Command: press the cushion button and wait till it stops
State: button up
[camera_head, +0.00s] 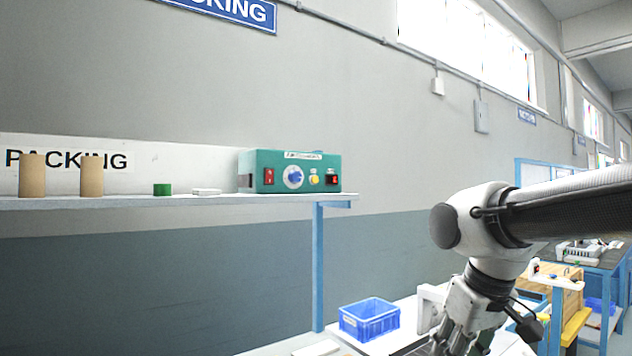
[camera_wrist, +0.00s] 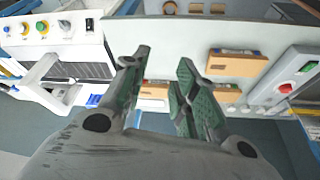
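A teal control box (camera_head: 290,172) stands at the right end of a wall shelf in the head view. Its front has a red switch (camera_head: 269,176), a blue and white dial (camera_head: 293,177), a yellow button (camera_head: 314,179) and a dark switch with red (camera_head: 333,179). The label on its top edge is too small to read surely. My gripper (camera_head: 462,342) hangs low at the right, well away from the box and partly cut off by the frame. In the wrist view my gripper (camera_wrist: 163,60) has its two fingers apart with nothing between them.
The shelf (camera_head: 180,202) also holds two cardboard tubes (camera_head: 62,175), a green block (camera_head: 162,189) and a small white item (camera_head: 206,192). A blue crate (camera_head: 369,320) sits on the bench below. The wrist view shows a white machine with buttons (camera_wrist: 60,50).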

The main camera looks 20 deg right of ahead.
grip_shut()
dwell(1.0)
